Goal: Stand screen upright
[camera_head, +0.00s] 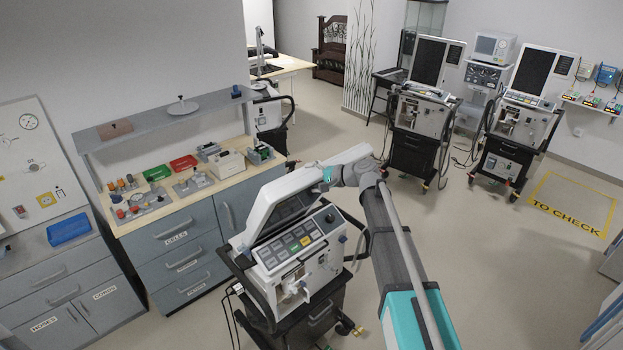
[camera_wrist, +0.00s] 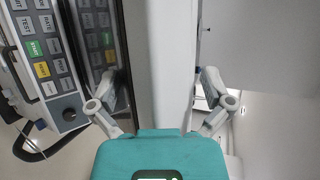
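The ventilator (camera_head: 305,250) with a button panel stands in the foreground on a dark cart. Its white-framed screen (camera_head: 285,205) is tipped forward over the panel, display side down. My gripper (camera_head: 333,173) is at the screen's upper right side. In the wrist view the screen's pale edge (camera_wrist: 172,70) runs between my gripper's two spread fingers (camera_wrist: 160,82). One finger is on the dark display side, the other on the back side. Whether the pads touch the screen is not clear. The button panel (camera_wrist: 45,55) shows at the left.
Two more ventilators (camera_head: 415,115) (camera_head: 525,110) stand at the back right with upright screens. A workbench (camera_head: 200,200) with small parts is close on the left. A yellow floor marking (camera_head: 570,205) reads TO CHECK. The floor between is clear.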

